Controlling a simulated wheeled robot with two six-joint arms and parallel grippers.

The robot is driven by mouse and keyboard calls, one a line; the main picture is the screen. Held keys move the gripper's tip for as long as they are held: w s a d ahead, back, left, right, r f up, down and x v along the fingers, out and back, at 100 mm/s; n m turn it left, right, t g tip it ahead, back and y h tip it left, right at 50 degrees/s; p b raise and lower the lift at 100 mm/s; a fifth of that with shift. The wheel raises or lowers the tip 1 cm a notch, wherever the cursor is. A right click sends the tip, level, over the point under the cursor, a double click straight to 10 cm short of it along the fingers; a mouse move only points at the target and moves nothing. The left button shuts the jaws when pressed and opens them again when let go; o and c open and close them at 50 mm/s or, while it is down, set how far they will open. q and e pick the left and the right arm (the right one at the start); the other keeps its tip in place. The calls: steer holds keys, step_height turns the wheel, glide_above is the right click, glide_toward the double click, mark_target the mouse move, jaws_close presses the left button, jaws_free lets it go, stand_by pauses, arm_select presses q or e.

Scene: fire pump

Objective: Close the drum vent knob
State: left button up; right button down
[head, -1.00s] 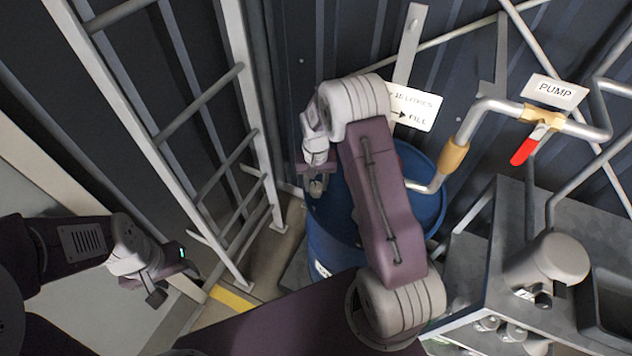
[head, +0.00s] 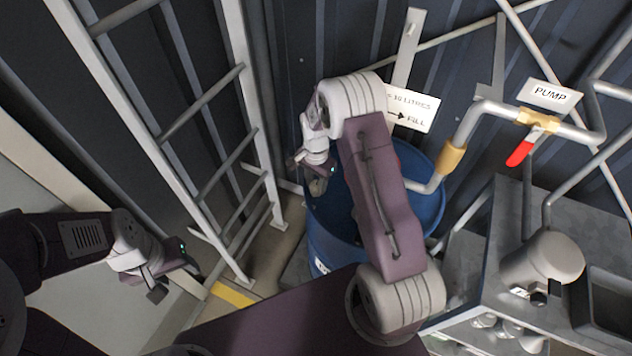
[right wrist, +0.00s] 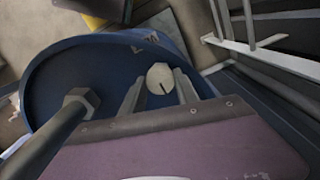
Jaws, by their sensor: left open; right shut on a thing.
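The blue drum (head: 332,252) stands below my right arm in the head view. Its dark blue top (right wrist: 52,85) fills the left of the right wrist view. The vent knob (right wrist: 160,76) is a small round pale cap with a dark slot line, near the drum's rim. My right gripper (right wrist: 160,84) is shut on the knob, with one finger on each side of it. In the head view my right gripper (head: 318,186) is over the drum's left edge and largely hides the knob. My left gripper (head: 172,280) is open and empty, left of the drum.
A pipe (right wrist: 50,130) with a hex fitting enters the drum top. A ladder (head: 215,150) stands left of the drum. The FILL sign (head: 410,109) hangs behind it. A red-handled valve (head: 520,153) and the grey pump bench (head: 470,275) are at the right.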

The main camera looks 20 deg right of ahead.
mark_target(316, 185)
steer(key=shift+w+r+m, duration=0.2)
steer(key=shift+m, duration=0.1)
steer(key=c, duration=0.9)
jaws_free()
steer(key=shift+s, duration=0.1)
steer(key=shift+f, duration=0.1)
step_height(316, 185, up, 9)
steer(key=shift+b, duration=0.45)
